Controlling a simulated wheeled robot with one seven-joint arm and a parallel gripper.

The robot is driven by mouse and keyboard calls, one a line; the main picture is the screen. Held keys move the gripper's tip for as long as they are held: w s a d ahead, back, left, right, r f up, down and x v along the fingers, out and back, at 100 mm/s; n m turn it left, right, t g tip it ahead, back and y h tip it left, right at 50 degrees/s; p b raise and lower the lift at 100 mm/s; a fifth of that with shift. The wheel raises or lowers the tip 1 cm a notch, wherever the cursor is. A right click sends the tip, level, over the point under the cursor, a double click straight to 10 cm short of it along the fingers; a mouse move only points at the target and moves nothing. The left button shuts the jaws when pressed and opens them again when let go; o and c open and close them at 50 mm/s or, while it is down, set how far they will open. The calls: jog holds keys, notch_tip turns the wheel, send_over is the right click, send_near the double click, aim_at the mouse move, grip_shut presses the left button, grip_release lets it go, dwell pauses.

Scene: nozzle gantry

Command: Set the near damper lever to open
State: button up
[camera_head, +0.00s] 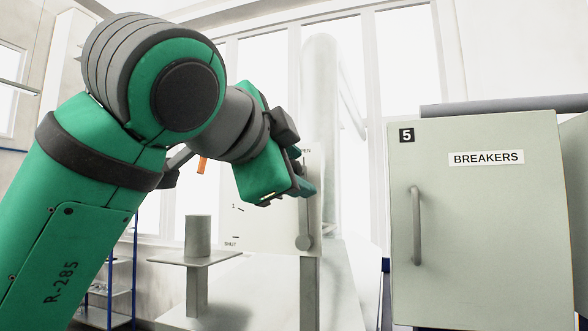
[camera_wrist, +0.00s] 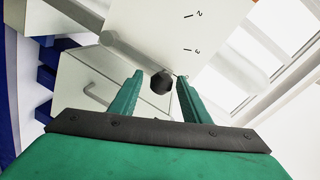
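The damper panel (camera_head: 262,228) is a pale plate with a scale; "SHUT" is at its lower left and a partly hidden "OPEN" label is at its top. The grey lever rises nearly upright from its round pivot (camera_head: 304,242), and its upper part is hidden by my gripper (camera_head: 303,180). In the wrist view, the lever (camera_wrist: 132,57) ends in a dark knob (camera_wrist: 162,82). My gripper (camera_wrist: 158,90) is open, with the knob between its fingertips. Contact with either finger is not clear. Scale marks 2 and 3 show beside it.
A breaker cabinet (camera_head: 480,220) with a handle stands close on the right. A small stand (camera_head: 197,275) with a grey cylinder (camera_head: 198,235) is left of the panel. A thick pale pipe (camera_head: 321,100) rises behind. A blue-framed shelf is at lower left.

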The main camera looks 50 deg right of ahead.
jog(key=v, duration=1.1)
jog(key=shift+d, duration=0.15)
dwell(0.3)
